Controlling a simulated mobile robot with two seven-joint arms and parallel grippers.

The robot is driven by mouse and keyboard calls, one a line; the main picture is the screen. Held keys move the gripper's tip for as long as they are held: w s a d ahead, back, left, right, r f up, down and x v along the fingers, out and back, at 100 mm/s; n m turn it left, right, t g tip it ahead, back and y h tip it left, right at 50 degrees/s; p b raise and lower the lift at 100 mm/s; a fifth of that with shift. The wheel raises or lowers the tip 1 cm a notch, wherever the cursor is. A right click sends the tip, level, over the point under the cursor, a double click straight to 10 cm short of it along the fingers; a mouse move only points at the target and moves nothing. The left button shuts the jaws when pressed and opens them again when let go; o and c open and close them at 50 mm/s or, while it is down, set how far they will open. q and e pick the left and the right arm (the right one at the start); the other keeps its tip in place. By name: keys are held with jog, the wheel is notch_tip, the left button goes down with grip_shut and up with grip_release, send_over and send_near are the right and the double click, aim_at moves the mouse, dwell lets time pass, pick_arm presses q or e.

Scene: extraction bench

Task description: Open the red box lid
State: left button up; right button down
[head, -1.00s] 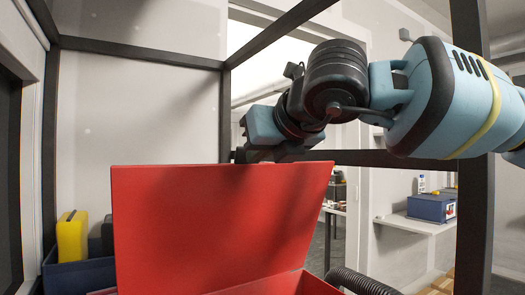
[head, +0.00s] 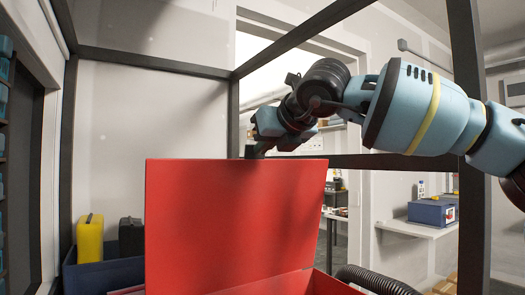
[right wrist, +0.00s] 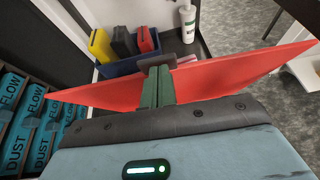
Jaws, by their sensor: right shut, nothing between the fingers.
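The red box lid (head: 230,225) stands raised, near upright, above the red box (head: 320,285), whose rim shows at the bottom of the head view. My right gripper (head: 252,152) is at the lid's top edge, partly behind it in the head view. In the right wrist view my right gripper's fingers (right wrist: 157,72) are closed together with nothing between them. They cross in front of the red lid (right wrist: 220,75) there; whether they touch it I cannot tell. My left gripper is in neither view.
A blue bin (head: 100,272) with a yellow case (head: 90,240) and a dark case (head: 131,236) stands left of the lid. A dark frame post (head: 470,150) rises at the right. A black ribbed hose (head: 372,279) lies right of the box. A white bottle (right wrist: 188,20) stands beyond the lid.

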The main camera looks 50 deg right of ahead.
jog(key=w, duration=0.2)
jog(key=w+d, duration=0.1)
jog(key=shift+w+r, duration=0.1)
jog(key=shift+r, duration=0.3)
jog(key=shift+w+d, duration=0.1)
jog(key=shift+d, duration=0.15)
jog(key=shift+a, duration=0.1)
